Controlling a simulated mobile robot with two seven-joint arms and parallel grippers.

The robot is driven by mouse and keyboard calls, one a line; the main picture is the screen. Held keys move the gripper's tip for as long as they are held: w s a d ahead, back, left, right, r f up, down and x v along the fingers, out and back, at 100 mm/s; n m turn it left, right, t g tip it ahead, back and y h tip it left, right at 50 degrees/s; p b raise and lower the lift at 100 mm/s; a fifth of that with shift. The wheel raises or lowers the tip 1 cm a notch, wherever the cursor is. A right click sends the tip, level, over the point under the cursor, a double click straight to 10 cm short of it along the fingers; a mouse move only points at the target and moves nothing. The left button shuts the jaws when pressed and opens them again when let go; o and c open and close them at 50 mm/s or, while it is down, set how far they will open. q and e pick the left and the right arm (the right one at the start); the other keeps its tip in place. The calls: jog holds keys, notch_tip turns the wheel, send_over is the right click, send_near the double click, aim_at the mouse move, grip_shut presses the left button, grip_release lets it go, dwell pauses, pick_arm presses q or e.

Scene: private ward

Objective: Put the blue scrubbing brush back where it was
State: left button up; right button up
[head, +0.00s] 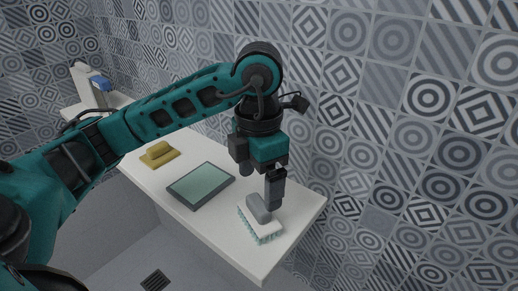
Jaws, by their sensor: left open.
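My left gripper (272,200) points down at the right end of the white counter, open. Its fingers are right at the grey handle of a scrubbing brush (262,226) with a pale body and light blue-green bristles. The near finger overlaps the handle in the picture; I cannot tell whether it touches. The brush lies on the counter near its front right corner. A small blue object (101,83) sits at the far left on a white surface; it is too small to tell what it is. My right gripper is not in view.
The white counter (300,212) runs along the patterned tile wall. A dark-framed flat tray (202,186) with a pale green face lies in its middle. A yellow brush-shaped block (159,154) lies farther left. Bare counter shows between these things.

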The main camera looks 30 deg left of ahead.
aim_at(259, 203)
pick_arm(q)
notch_tip(259, 203, up, 8)
jog(key=p, duration=0.1)
jog(key=shift+p, duration=0.35)
jog(key=shift+s+f, duration=0.1)
jog(key=shift+f, duration=0.05)
